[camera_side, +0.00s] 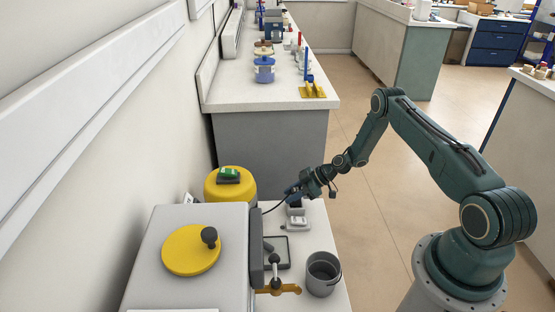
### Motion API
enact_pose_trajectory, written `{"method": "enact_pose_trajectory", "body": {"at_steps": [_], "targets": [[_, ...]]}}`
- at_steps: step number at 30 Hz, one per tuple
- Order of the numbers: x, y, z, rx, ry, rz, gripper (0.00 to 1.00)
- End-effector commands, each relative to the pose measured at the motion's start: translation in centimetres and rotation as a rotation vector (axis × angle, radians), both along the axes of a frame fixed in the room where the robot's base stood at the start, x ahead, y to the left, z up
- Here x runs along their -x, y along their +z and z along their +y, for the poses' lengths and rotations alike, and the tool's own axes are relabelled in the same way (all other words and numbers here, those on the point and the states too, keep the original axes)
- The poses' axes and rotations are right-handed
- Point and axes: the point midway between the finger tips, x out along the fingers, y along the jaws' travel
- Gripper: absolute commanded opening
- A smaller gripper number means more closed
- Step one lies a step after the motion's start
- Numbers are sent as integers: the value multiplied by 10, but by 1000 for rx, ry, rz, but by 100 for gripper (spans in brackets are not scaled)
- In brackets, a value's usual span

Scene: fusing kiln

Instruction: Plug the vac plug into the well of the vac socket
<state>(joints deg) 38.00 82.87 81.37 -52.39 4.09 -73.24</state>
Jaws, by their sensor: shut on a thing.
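My gripper (292,194) is at the middle of the picture, above the narrow bench strip right of the kiln. It is shut on a small dark thing with a black cable (271,209) curving down to the left. This looks like the vac plug, but it is too small to see clearly and the fingers partly hide it. Just below is a dark and grey block (296,210), with a small white-grey fitting (298,224) in front of it. One of these may be the vac socket; I cannot tell which. No well can be made out.
The grey kiln (190,255) with a yellow disc on top fills the lower left. A yellow drum (228,187) stands behind it. A grey bucket (323,273), a dark tray (277,252) and a brass-coloured fitting (283,289) crowd the near bench.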

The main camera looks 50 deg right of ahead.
Motion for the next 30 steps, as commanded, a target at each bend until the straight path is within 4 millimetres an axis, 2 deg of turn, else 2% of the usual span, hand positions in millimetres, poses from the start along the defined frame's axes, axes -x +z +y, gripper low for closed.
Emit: {"method": "enact_pose_trajectory", "body": {"at_steps": [30], "targets": [[0,-18,0,0,0,0,7]]}}
